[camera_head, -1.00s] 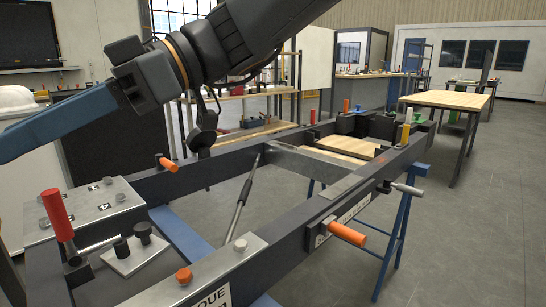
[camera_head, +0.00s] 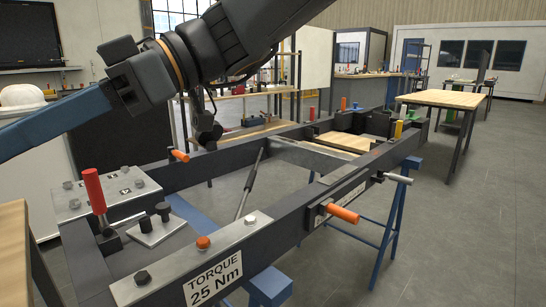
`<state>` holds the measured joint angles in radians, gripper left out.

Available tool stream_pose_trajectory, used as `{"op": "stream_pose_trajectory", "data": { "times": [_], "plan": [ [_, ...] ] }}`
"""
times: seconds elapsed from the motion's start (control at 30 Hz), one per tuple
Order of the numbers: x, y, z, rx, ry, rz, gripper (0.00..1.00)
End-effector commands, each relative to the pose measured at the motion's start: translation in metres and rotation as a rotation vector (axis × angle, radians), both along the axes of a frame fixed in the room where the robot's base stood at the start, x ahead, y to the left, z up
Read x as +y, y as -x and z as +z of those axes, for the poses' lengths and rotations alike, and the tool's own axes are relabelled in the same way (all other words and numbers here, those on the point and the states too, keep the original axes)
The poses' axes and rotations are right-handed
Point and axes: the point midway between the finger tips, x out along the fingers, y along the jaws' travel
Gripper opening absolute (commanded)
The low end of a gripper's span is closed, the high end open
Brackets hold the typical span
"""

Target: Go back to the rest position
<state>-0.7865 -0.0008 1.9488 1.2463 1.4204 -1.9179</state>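My arm (camera_head: 205,55) crosses the upper left of the head view, with a dark jointed part and a blue link (camera_head: 55,122) that runs out of the left edge. I see no gripper fingers, so whether my gripper is open or shut does not show. A dark rounded part (camera_head: 208,130) hangs below the arm; I cannot tell whether it belongs to the arm or stands behind it. The large dark frame (camera_head: 290,235) lies below and in front of my arm, on blue trestles (camera_head: 396,215). My arm shows above the frame with no visible contact.
The frame carries a red handle (camera_head: 94,190), orange handles (camera_head: 342,213) and a "TORQUE 25 Nm" label (camera_head: 213,279). A wooden surface (camera_head: 14,250) stands close at the lower left. A wooden table (camera_head: 442,98) is at the back right. The grey floor (camera_head: 470,235) on the right is clear.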

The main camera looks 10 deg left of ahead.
Motion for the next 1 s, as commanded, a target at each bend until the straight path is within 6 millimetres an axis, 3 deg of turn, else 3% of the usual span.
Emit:
{"op": "stream_pose_trajectory", "data": {
  "times": [0.77,1.0],
  "plan": [
    [-0.001,-0.002,0.000,0.000,0.000,-0.004,0.36],
    [-0.037,-0.023,-0.059,0.065,0.293,-0.171,0.36]
  ]
}}
